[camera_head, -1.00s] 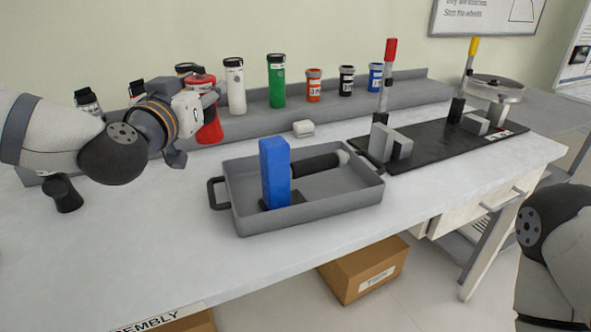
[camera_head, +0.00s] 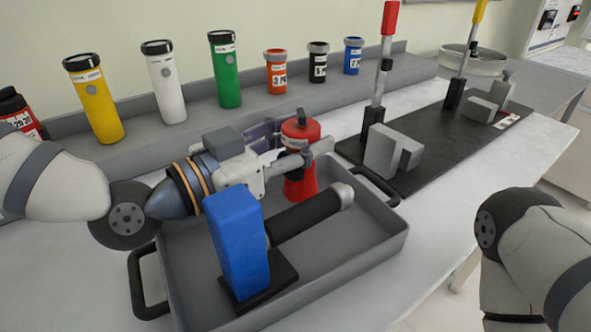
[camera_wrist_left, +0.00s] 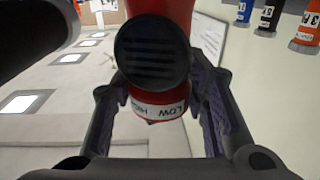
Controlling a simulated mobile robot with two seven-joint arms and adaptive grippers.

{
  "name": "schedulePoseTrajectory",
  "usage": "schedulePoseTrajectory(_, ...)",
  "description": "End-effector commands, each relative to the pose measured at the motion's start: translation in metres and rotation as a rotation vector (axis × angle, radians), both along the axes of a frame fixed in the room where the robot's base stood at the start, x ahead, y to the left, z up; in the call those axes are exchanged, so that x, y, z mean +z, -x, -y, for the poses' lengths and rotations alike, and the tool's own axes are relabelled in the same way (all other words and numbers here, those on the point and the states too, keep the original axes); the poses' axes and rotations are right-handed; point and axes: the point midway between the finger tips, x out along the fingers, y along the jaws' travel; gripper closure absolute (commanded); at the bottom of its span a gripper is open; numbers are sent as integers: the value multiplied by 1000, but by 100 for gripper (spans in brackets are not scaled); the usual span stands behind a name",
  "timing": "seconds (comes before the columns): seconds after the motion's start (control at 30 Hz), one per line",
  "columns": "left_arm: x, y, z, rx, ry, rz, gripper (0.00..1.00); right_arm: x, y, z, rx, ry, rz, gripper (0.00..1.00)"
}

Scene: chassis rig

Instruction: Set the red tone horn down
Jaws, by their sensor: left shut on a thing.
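The red tone horn (camera_head: 301,184) is upright, with a dark band and a flared red lower part. My left gripper (camera_head: 292,150) is shut on it, over the back part of the grey tray (camera_head: 377,250). I cannot tell whether the horn's base touches the tray floor. My right arm shows at the right edge, but its gripper is out of view.
In the tray, a blue block (camera_head: 238,245) stands on a black base in front of my left gripper, and a black cylinder (camera_head: 308,216) lies beside it. Several canisters, such as the green one (camera_head: 224,70), line the back ledge. A black board (camera_head: 440,145) with levers lies right.

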Motion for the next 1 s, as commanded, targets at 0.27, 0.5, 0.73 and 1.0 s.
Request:
schedulePoseTrajectory(0.27,-33,0,0,1,1,3,99,-7,6,0,1,0,-21,72)
schedulePoseTrajectory(0.5,-35,0,0,2,1,3,99,-8,6,0,1,0,-22,72)
schedulePoseTrajectory(0.73,-37,0,0,2,-1,2,51,-8,7,0,1,0,-22,72)
schedulePoseTrajectory(1.0,-31,6,-10,5,-1,2,51,-6,5,0,1,0,-16,72)
